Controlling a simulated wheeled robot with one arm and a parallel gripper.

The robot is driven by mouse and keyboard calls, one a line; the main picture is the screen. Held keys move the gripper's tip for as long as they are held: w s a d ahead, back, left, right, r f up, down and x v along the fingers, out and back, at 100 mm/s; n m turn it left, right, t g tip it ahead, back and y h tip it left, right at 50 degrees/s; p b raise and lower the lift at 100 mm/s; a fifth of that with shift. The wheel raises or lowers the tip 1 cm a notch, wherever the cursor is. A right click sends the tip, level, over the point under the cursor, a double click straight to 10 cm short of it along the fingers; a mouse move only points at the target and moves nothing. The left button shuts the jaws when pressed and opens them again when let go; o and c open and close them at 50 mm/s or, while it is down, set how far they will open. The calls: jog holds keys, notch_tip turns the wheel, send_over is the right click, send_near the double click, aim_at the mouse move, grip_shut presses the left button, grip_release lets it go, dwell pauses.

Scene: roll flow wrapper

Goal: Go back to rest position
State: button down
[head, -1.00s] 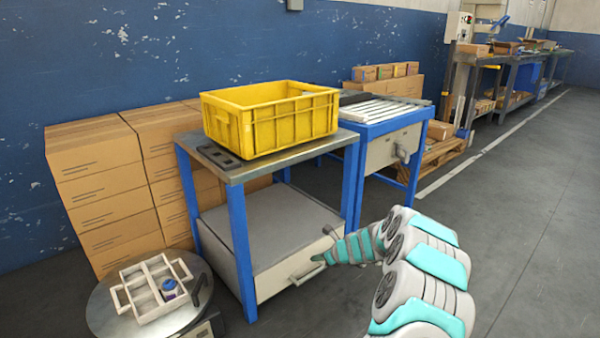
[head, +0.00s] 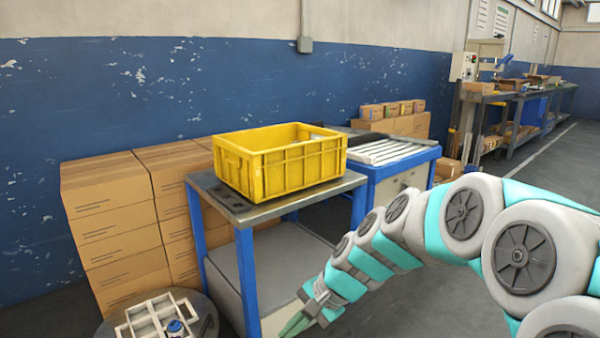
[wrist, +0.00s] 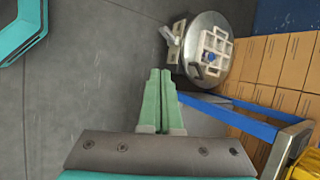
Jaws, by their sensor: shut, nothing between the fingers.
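My gripper (head: 298,324) is at the lower middle of the head view, in front of the blue-legged table. In the wrist view my gripper (wrist: 160,76) shows its two green fingers together, with nothing between them. It points over bare floor, apart from the round metal stand. My arm reaches in from the right of the head view.
A yellow crate (head: 262,178) sits on the blue-legged table (head: 335,190). A white divided tray (head: 135,325) with a small blue item (head: 175,326) rests on the round stand (wrist: 222,28). Stacked cartons (head: 110,205) stand at left. Grey floor (wrist: 75,100) is open in the wrist view.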

jog(key=s+d+n+h, duration=0.2)
jog(key=s+d, duration=0.3)
jog(key=s, duration=0.4)
jog(key=s+d+r+n+g+h+p, duration=0.1)
jog(key=s+d+n+h, duration=0.1)
jog(key=s+d, duration=0.4)
jog(key=s+d+n+g+h+p, duration=0.1)
jog(key=s+d+n, duration=0.3)
jog(key=s, duration=0.7)
jog(key=shift+s+d+r+h, duration=0.35)
jog(key=shift+d+r+h, duration=0.05)
jog(key=shift+d+h, duration=0.55)
